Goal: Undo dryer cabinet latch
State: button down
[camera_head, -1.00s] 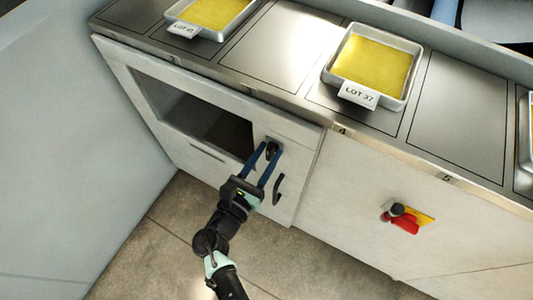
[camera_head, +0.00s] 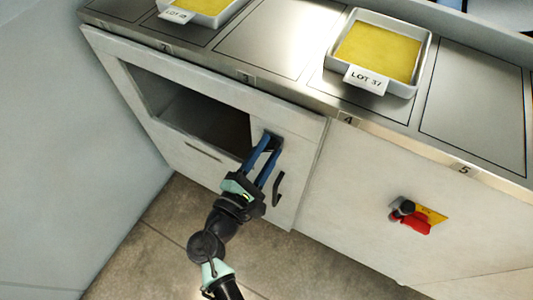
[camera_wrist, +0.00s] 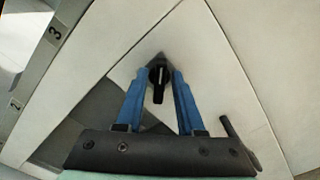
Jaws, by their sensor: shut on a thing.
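The dryer cabinet (camera_head: 285,118) is a pale front with a large dark window opening (camera_head: 205,120) under the steel counter. Its latch (camera_wrist: 158,82) is a small black turn knob on a dark plate, its lever pointing down in the wrist view. My gripper (camera_head: 271,143) has its two blue fingers reaching to the latch, one on each side, and is shut on it. The fingers hide most of the latch in the head view. A black bar handle (camera_head: 278,188) sits on the door, right of my gripper; it also shows in the wrist view (camera_wrist: 238,135).
On the counter stand a tray (camera_head: 420,70) of yellow sheet labelled LOT 37 and another tray (camera_head: 222,20) at the upper left. A red and yellow switch (camera_head: 415,215) projects from the panel at right. A grey wall (camera_head: 60,170) stands at left. The floor (camera_head: 150,255) is clear.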

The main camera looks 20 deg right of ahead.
jog(key=shift+f+m+b, duration=0.15)
jog(key=shift+m+b, duration=1.6)
jog(key=shift+m, duration=0.4)
jog(key=shift+f+m+b, duration=0.15)
jog(key=shift+m+b, duration=1.55)
jog(key=shift+m, duration=0.45)
jog(key=shift+r, duration=0.1)
jog(key=c, duration=0.9)
grip_release()
jog(key=shift+o, duration=0.2)
jog(key=shift+s, duration=0.1)
jog(key=v, duration=1.3)
jog(key=shift+p, duration=0.3)
